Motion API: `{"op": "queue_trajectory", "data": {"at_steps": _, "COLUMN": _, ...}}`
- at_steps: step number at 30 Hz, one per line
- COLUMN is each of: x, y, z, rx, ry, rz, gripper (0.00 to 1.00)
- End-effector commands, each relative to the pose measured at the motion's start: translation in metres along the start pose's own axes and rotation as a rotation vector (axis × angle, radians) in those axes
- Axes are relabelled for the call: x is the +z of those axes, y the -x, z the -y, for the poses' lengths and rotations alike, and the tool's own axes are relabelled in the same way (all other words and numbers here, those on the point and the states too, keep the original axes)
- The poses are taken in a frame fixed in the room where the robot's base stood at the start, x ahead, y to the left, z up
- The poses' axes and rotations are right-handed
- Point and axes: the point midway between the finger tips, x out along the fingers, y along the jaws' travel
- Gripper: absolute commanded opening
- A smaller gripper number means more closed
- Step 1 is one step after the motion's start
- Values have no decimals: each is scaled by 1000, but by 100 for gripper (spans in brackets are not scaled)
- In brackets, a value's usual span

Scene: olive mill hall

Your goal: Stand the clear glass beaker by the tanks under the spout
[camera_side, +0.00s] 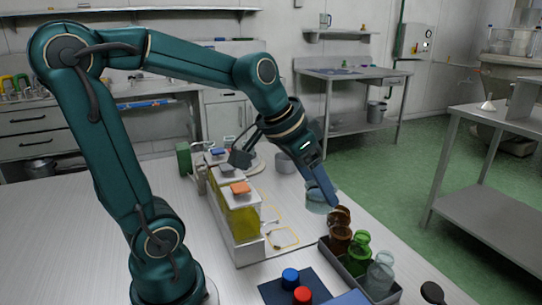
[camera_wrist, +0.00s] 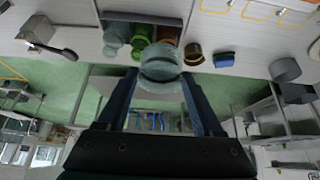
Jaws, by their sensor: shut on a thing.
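My gripper (camera_side: 322,192) is shut on a clear glass beaker (camera_side: 316,203), holding it up near the rack's far end. In the wrist view the beaker (camera_wrist: 160,72) sits between the two fingers (camera_wrist: 160,92). The side view partly hides it behind a finger, and I cannot tell whether it is quite upright. The tanks (camera_side: 240,218), with yellow oil and orange, white and blue tops, stand to the left of the beaker. Small spout fittings show on their right side, above yellow outlines (camera_side: 293,235) on the table; their exact shape is too small to tell.
A dark rack (camera_side: 337,262) holds brown, green (camera_side: 359,258) and clear (camera_side: 381,274) glassware close to my gripper. Blue (camera_side: 290,278) and red (camera_side: 303,295) caps lie on a dark mat. A grey cylinder (camera_side: 285,162) stands behind. The table between tanks and rack looks mostly free.

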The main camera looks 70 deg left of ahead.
Motion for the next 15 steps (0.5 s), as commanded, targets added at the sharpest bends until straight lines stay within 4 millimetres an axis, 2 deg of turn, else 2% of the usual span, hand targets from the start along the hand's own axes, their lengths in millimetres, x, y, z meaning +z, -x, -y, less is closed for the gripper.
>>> {"op": "queue_trajectory", "data": {"at_steps": 3, "x": 10, "y": 1, "z": -6, "rx": 5, "ry": -10, "rz": -1, "gripper": 11}}
{"op": "queue_trajectory", "data": {"at_steps": 6, "x": 12, "y": 0, "z": -7, "rx": -2, "ry": 0, "rz": -1, "gripper": 11}}
{"op": "queue_trajectory", "data": {"at_steps": 11, "x": 3, "y": -2, "z": 1, "rx": -50, "ry": 83, "rz": 0, "gripper": 11}}
{"op": "queue_trajectory", "data": {"at_steps": 15, "x": -9, "y": -8, "z": 14, "rx": -127, "ry": 213, "rz": 2, "gripper": 11}}
